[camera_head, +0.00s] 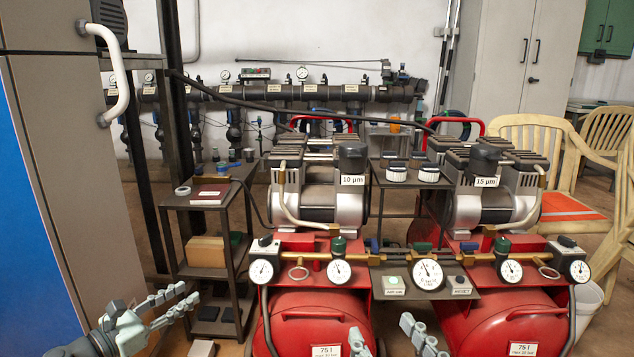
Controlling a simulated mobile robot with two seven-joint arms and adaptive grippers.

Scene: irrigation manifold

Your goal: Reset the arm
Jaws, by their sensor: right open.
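My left gripper (190,294) is at the lower left, in front of the small dark shelf. Its two pale fingers point up and right with a gap between them, and nothing shows between them. My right gripper (381,327) is at the bottom centre, in front of the red tanks. Its fingers are spread apart and empty, and most of its body is cut off by the lower edge.
Two compressors (318,195) (492,190) on red tanks (312,320) (515,325) fill the middle and right. A grey cabinet (75,170) with a white handle stands close at left. Wooden chairs (540,135) stand at right.

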